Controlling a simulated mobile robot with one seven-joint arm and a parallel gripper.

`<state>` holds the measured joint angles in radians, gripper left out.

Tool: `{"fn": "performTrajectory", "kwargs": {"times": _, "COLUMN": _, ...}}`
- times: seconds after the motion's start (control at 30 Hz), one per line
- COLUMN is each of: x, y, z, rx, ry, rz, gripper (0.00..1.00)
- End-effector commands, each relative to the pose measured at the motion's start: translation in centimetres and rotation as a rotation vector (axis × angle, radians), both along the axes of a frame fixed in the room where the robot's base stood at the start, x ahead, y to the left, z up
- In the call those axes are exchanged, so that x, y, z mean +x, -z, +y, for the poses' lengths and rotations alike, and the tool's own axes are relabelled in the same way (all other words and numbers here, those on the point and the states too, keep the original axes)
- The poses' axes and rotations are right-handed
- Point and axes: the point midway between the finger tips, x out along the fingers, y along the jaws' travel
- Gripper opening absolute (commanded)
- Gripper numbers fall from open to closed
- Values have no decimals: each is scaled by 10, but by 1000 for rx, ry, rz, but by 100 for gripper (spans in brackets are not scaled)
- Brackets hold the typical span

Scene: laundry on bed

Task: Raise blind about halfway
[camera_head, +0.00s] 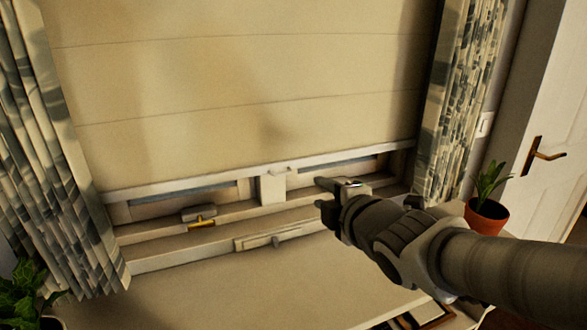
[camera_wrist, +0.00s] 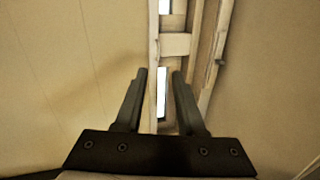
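The cream blind (camera_head: 240,90) hangs down nearly to the window sill. Its white bottom rail (camera_head: 200,184) has a small tab (camera_head: 283,171) near the middle, and strips of window show below it. My gripper (camera_head: 326,196) is just in front of the window, below the rail and right of the tab. In the wrist view the two fingers of my gripper (camera_wrist: 160,76) are apart. The blind (camera_wrist: 60,70) fills the left side there, and its rail (camera_wrist: 153,45) runs between the fingertips in the picture. I cannot tell whether they touch it.
Patterned curtains (camera_head: 58,150) hang on both sides, the right one (camera_head: 462,100) near my arm. A brass-coloured handle (camera_head: 202,223) sits at the window's lower left. A potted plant (camera_head: 487,215) stands at right, leafy plant (camera_head: 30,290) at lower left. A white door (camera_head: 560,100) is far right.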

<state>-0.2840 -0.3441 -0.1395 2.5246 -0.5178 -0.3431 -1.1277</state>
Motion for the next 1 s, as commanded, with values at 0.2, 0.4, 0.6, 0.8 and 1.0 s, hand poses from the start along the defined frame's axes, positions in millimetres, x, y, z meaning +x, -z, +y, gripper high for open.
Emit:
{"fn": "performTrajectory", "kwargs": {"times": 0.2, "x": 5, "y": 8, "z": 14, "rx": -53, "ry": -69, "rz": -61, "gripper": 38}}
{"fn": "performTrajectory", "kwargs": {"times": 0.4, "x": 22, "y": 13, "z": 21, "rx": -53, "ry": -68, "rz": -57, "gripper": 38}}
{"fn": "performTrajectory", "kwargs": {"times": 0.6, "x": 49, "y": 21, "z": 32, "rx": -51, "ry": -67, "rz": -57, "gripper": 38}}
{"fn": "performTrajectory", "kwargs": {"times": 0.8, "x": 77, "y": 29, "z": 44, "rx": -52, "ry": -67, "rz": -56, "gripper": 38}}
{"fn": "performTrajectory", "kwargs": {"times": 1.0, "x": 106, "y": 37, "z": 55, "rx": -51, "ry": -66, "rz": -58, "gripper": 38}}
